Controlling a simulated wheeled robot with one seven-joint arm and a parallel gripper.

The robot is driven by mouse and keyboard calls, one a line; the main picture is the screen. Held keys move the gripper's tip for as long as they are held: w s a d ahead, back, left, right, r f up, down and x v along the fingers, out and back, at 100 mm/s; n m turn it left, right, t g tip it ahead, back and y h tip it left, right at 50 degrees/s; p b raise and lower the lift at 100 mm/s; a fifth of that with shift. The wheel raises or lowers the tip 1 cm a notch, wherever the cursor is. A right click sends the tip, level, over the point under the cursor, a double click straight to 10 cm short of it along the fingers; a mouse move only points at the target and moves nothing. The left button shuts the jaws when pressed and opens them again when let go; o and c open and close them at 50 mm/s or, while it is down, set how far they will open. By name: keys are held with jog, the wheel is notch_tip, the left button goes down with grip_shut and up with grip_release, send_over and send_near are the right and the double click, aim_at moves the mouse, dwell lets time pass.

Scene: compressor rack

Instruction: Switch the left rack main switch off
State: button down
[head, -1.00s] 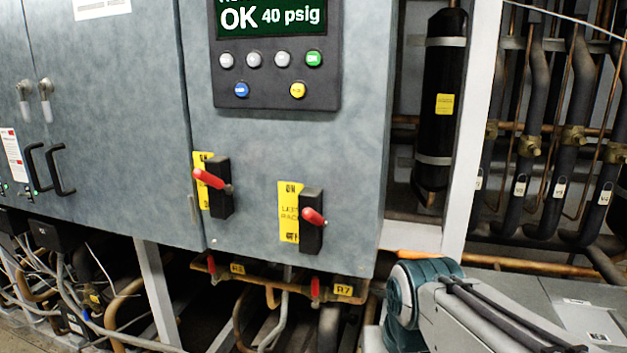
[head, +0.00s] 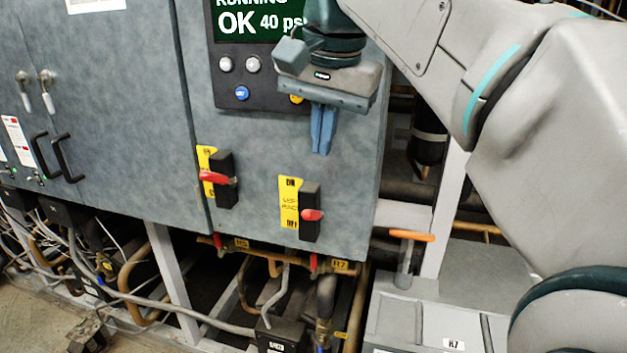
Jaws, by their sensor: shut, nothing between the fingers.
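The left rack main switch (head: 310,213) is a black box with a red lever on the grey cabinet front. Its yellow label (head: 289,203) reads ON at the top and OFF at the bottom, with "LEFT RACK" faintly between. The red lever (head: 312,215) points toward the viewer, around the middle of the box; I cannot tell its setting for sure. My gripper (head: 322,150) hangs with its blue fingers pointing down, together and empty. It is above the switch, in front of the cabinet, and touches neither lever.
A second switch with a red lever (head: 215,177) sits just left, at similar height. The control panel (head: 240,95) with screen and buttons is partly hidden behind my gripper. Copper pipes (head: 275,262) run below the cabinet. An orange-handled valve (head: 412,236) stands at the right.

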aim_at(317, 213)
jog(key=shift+f, duration=0.1)
jog(key=x, duration=1)
jog(key=shift+d, duration=0.1)
dwell(0.4)
